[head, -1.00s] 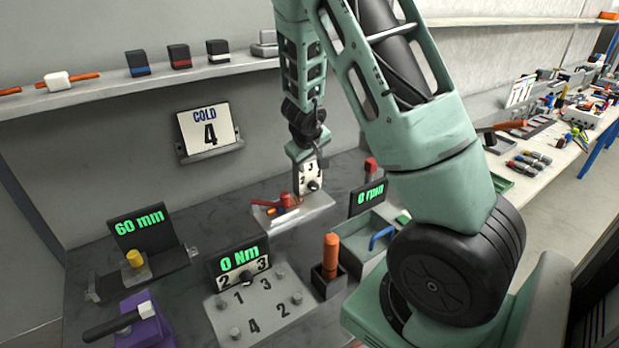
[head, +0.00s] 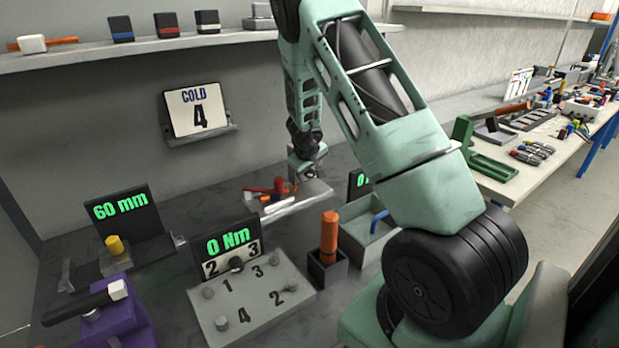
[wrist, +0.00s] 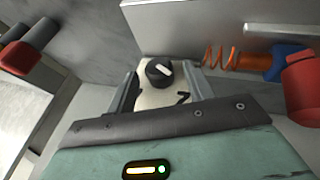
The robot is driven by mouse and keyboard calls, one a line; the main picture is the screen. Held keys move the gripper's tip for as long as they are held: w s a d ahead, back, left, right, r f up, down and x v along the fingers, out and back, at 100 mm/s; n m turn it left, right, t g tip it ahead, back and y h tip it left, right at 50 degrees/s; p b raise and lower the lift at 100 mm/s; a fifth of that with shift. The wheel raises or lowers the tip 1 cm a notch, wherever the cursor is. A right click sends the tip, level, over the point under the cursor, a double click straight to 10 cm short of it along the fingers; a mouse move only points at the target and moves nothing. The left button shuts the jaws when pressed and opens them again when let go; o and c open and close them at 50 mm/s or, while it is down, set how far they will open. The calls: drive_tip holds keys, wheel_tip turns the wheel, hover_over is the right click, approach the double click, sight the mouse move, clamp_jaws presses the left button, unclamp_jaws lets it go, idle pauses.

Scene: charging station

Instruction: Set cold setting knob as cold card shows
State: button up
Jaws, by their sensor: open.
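The cold card (head: 197,109) on the back wall reads "COLD 4". In the wrist view a round black knob (wrist: 159,71) with a white pointer mark sits on a pale dial plate (wrist: 165,97); a "2" shows on the plate and its other numbers are hidden. My gripper (wrist: 161,80) is open, with one finger on each side of the knob; I cannot tell whether they touch it. In the head view my gripper (head: 304,172) is at the back of the bench, and it hides this dial.
An orange spring (wrist: 222,57) and a red part (wrist: 302,85) are close on the right in the wrist view.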

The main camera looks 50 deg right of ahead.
drive_tip(key=shift+w+d+f, duration=0.1)
drive_tip(key=shift+d+f, duration=0.05)
drive_tip(key=shift+f, duration=0.15)
drive_tip(key=c, duration=1)
